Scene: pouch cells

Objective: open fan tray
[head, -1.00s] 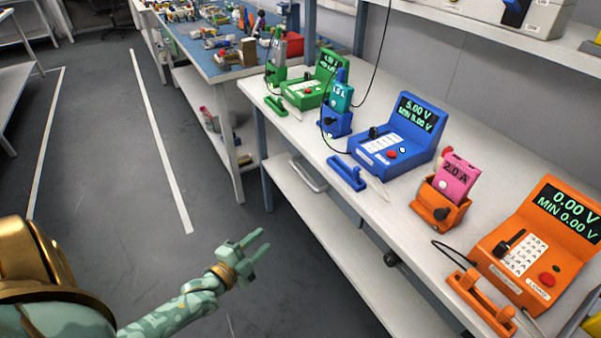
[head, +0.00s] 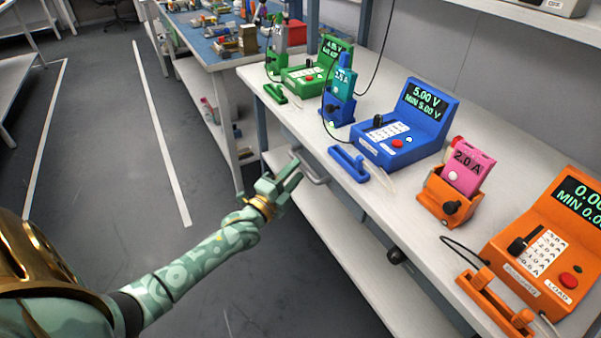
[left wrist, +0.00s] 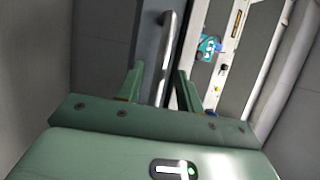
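A grey bar handle (head: 316,179) sits on the front of the white bench, below the top's edge; I take it to be the tray's handle. The tray body is not clearly visible. My left gripper (head: 296,171) is green, open and empty, its fingers pointing at the handle from the left. In the left wrist view the handle (left wrist: 172,45) runs lengthwise in the gap between the two open fingers (left wrist: 160,84). I cannot tell whether the fingers reach around it or stop short. My right gripper is not in view.
The bench top (head: 290,122) carries a green tester (head: 320,70), a blue tester (head: 405,130) and an orange tester (head: 550,245). A pink cell (head: 468,168) stands in an orange holder (head: 443,197). A black knob (head: 396,256) is under the edge. The floor at left is clear.

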